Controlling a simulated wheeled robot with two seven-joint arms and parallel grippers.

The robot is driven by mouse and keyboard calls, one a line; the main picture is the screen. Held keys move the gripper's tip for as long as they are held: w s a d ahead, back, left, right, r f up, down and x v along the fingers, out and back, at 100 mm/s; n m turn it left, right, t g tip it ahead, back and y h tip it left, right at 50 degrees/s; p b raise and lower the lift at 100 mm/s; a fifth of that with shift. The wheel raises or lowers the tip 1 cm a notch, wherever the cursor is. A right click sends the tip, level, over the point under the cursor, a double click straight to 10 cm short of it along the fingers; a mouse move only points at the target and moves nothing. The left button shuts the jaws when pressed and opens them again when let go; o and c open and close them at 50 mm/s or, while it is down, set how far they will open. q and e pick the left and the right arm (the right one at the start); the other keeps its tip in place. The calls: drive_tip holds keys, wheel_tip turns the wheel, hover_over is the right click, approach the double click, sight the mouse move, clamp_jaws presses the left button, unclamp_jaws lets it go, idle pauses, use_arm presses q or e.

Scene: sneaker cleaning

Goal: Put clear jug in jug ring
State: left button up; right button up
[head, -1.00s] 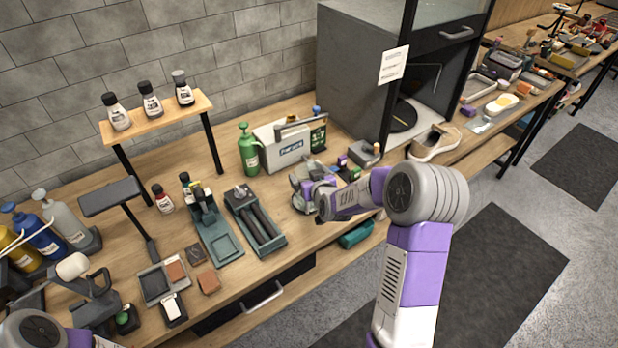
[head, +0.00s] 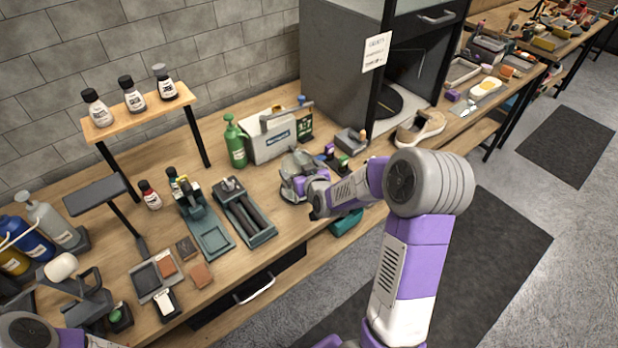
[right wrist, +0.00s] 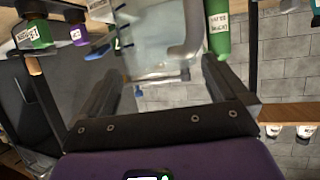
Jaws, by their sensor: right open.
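The clear jug (right wrist: 150,35) shows in the right wrist view as a see-through body with a thick clear handle on its right side. It stands between the two dark fingers of my right gripper (right wrist: 155,75), which are spread apart. In the head view my right gripper (head: 298,178) is low over the middle of the bench and hides much of the jug there. I cannot tell whether the fingers touch the jug. I cannot make out the jug ring clearly.
A green bottle (head: 235,143) and a pale box (head: 272,138) stand behind my right gripper. A grey-green tray (head: 245,215) lies to its left. Small bottles (head: 347,163) and a sneaker (head: 420,127) are to the right. A dark cabinet (head: 345,70) rises behind.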

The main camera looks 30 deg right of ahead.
use_arm(q)
drive_tip(key=shift+r, duration=0.2)
use_arm(e)
drive_tip(key=v, duration=0.8)
